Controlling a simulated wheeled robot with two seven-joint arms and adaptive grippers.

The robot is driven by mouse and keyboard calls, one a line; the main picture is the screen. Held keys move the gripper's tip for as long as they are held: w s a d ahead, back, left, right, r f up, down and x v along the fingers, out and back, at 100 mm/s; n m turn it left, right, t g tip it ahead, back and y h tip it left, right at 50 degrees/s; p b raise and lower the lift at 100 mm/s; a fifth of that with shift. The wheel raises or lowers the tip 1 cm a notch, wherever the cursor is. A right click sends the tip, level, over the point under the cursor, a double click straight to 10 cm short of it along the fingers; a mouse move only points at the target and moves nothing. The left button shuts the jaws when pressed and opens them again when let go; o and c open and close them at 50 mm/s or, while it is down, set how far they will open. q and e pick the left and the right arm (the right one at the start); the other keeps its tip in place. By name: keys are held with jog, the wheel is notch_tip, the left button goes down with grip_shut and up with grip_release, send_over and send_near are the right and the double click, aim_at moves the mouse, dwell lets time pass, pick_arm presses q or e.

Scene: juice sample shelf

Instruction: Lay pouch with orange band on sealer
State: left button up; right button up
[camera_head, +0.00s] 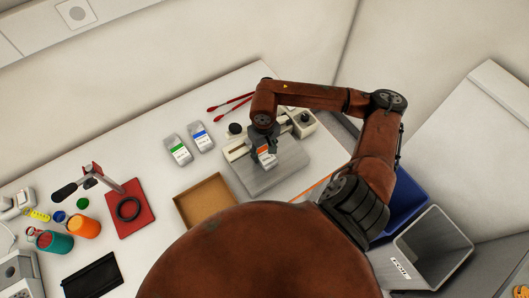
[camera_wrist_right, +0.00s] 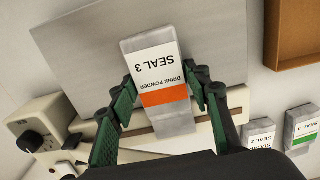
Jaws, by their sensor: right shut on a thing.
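The pouch with the orange band (camera_head: 266,158) is silver with a white label reading SEAL 3 in the right wrist view (camera_wrist_right: 152,52). My right gripper (camera_head: 263,147) is shut on it, with green fingers on both sides of the pouch near its orange band in the wrist view (camera_wrist_right: 162,90). The pouch is over the sealer's grey metal plate (camera_head: 278,178), beside the sealer's cream bar; the plate fills the back of the wrist view (camera_wrist_right: 85,50). I cannot tell whether the pouch touches the plate. My left gripper is not in view.
Pouches with a green band (camera_head: 179,151) and a blue band (camera_head: 201,137) lie left of the sealer. A brown tray (camera_head: 181,205) stands in front of them. Red tongs (camera_head: 230,103) lie behind. A red stand (camera_head: 143,214) is farther left. A grey bin (camera_head: 433,247) is at right.

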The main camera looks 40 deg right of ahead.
aim_at(264, 153)
dwell(0.3)
jog(key=o, duration=1.3)
jog(key=shift+f, duration=0.1)
notch_tip(264, 153, up, 12)
